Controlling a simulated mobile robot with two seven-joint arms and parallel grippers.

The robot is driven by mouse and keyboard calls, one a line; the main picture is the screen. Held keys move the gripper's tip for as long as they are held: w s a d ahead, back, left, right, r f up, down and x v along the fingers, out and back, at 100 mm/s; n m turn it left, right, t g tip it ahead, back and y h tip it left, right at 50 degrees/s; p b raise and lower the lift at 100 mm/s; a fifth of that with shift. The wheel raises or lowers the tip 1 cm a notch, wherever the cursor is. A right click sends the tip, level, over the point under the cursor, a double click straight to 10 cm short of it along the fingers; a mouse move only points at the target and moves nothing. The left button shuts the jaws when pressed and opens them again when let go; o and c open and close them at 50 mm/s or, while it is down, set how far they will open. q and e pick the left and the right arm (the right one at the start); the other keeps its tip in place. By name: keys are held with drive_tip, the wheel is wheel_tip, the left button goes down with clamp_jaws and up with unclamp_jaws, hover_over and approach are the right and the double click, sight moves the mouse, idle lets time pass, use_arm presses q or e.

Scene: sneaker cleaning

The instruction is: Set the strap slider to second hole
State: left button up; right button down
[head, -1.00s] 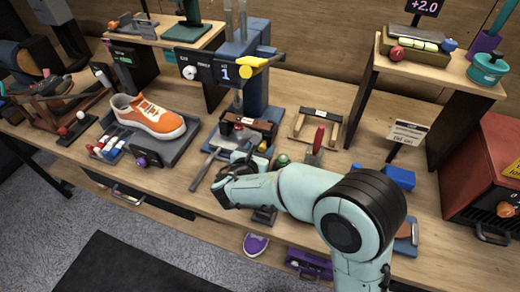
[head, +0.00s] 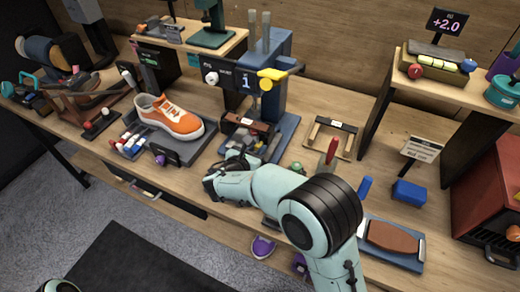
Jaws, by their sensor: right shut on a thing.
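My right gripper (head: 215,184) is low at the front edge of the bench, in front of the press base, with its fingers pointing left. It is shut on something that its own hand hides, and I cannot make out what. I cannot clearly pick out the strap slider or its holes. A brown bar with a white label (head: 247,123) sits across the press base, behind the gripper. A brown leather-like piece (head: 393,237) lies on a blue board (head: 408,262) at the right, away from the gripper.
A blue press (head: 272,85) with a yellow handle stands behind. An orange sneaker (head: 170,117) rests on a grey tray to the left. A wooden frame (head: 347,150), a red upright piece (head: 332,151) and a blue block (head: 409,192) stand to the right.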

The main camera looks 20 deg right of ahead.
drive_tip(key=shift+w+a+r, duration=0.1)
drive_tip(key=shift+a, duration=0.1)
drive_tip(key=c, duration=0.9)
unclamp_jaws()
drive_tip(key=shift+w, duration=0.1)
drive_tip(key=shift+o, duration=0.2)
drive_tip(key=v, duration=1.3)
drive_tip(key=shift+p, duration=0.4)
drive_tip(key=shift+s+a, duration=0.15)
drive_tip(key=shift+s, duration=0.05)
